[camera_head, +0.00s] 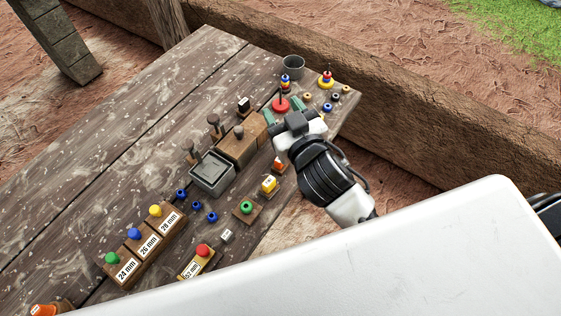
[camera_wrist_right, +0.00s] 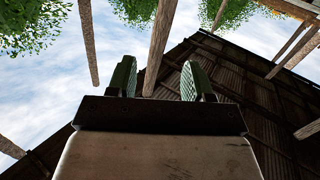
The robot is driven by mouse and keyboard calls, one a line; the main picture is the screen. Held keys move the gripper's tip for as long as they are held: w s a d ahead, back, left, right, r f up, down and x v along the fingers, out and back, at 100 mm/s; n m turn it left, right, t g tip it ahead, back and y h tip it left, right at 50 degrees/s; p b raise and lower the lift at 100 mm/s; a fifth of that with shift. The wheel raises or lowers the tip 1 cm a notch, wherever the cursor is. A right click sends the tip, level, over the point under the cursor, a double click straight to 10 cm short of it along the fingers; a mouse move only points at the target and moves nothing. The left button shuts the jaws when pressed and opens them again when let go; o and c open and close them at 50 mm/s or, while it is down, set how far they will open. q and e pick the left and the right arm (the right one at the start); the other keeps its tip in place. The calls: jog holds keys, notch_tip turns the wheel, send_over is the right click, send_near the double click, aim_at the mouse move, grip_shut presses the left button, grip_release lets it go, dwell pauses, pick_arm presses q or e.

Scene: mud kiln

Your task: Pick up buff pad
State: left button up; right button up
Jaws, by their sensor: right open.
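My right gripper (camera_head: 291,112) is over the right end of the wooden table (camera_head: 110,120), beside the red disc with an upright peg (camera_head: 281,104). In the right wrist view, its two green-padded fingers (camera_wrist_right: 159,76) stand apart with nothing between them. I cannot tell for sure which thing is the buff pad. A brown wooden block with a dark knob (camera_head: 240,144) lies left of the gripper, and a small dark-and-white block (camera_head: 243,106) stands farther back. My left gripper is not in view.
A grey square tin (camera_head: 212,174) and numbered wooden blocks (camera_head: 147,245) with coloured knobs stand in front. A grey cup (camera_head: 293,67) and ring stacks (camera_head: 326,80) are at the far right end. The table's left half is mostly clear. A thick beam (camera_head: 420,115) lies behind.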

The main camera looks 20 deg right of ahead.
jog(key=w+a+r+n+t+y, duration=0.1)
jog(key=a+r+n+t+y, duration=0.1)
jog(key=a+r+n+y, duration=0.4)
jog(key=s+a+r+n+g+y, duration=0.3)
jog(key=s+a+n+g+y, duration=0.1)
jog(key=a+n+g+y, duration=0.8)
jog(key=n+g+h, duration=0.6)
jog(key=g+h, duration=0.1)
jog(key=h, duration=1.3)
send_over(278, 168)
jog(key=w, duration=0.2)
jog(key=f, duration=1.7)
jog(key=shift+s+d+f, duration=0.15)
jog(key=shift+d+f, duration=0.25)
jog(key=f, duration=0.4)
jog(key=shift+d+f+p, duration=0.2)
jog(key=shift+f+p, duration=0.05)
jog(key=shift+p, duration=0.05)
jog(key=shift+s+f+p, duration=0.15)
jog(key=shift+f+p, duration=0.45)
jog(key=shift+f, duration=2.5)
